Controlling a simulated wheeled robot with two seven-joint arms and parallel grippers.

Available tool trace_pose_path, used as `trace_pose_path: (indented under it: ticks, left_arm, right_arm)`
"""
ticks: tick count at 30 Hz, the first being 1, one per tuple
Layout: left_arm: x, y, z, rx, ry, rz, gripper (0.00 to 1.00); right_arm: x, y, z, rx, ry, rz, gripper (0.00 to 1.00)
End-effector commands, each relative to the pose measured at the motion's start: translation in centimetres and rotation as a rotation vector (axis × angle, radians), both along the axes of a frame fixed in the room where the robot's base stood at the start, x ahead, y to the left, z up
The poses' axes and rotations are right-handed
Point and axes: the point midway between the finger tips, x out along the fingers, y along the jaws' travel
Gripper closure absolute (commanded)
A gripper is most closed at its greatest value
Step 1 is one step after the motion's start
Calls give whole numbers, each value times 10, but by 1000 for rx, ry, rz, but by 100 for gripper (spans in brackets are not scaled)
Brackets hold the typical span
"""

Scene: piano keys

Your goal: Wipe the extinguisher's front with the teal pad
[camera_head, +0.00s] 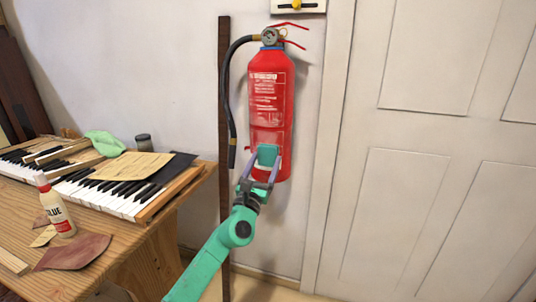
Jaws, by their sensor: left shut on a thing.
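The red fire extinguisher (270,100) hangs upright on the wall, with a white-printed label on its front and a black hose down its left side. My left gripper (262,168) is shut on the teal pad (267,155). The pad is in front of the lower part of the extinguisher's front and appears to be against it, though I cannot tell for certain whether they touch. The pad and gripper hide part of the lower front. My right gripper is not in view.
A wooden table (115,240) at the left holds piano keys (120,205), a glue bottle (57,210), a green cloth (104,143), a dark jar (144,143) and papers. A dark vertical strip (224,80) runs beside the extinguisher. A white door (420,130) is at the right.

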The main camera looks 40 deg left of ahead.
Motion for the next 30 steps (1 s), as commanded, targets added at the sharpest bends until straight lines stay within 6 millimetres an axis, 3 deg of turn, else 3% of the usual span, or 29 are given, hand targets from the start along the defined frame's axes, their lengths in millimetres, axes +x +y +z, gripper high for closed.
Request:
trace_pose_path:
  ticks: [3, 13, 21, 30]
  left_arm:
    - [-10, -4, 1, 1, 0, 0, 86]
    - [-15, -5, 0, 0, 0, 1, 86]
    - [-39, -14, 0, 0, 0, 1, 86]
    - [-40, -14, 0, 0, -1, 1, 86]
  right_arm:
    - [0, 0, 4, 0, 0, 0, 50]
    - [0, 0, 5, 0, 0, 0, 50]
    - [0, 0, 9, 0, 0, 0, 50]
    - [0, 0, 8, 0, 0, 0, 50]
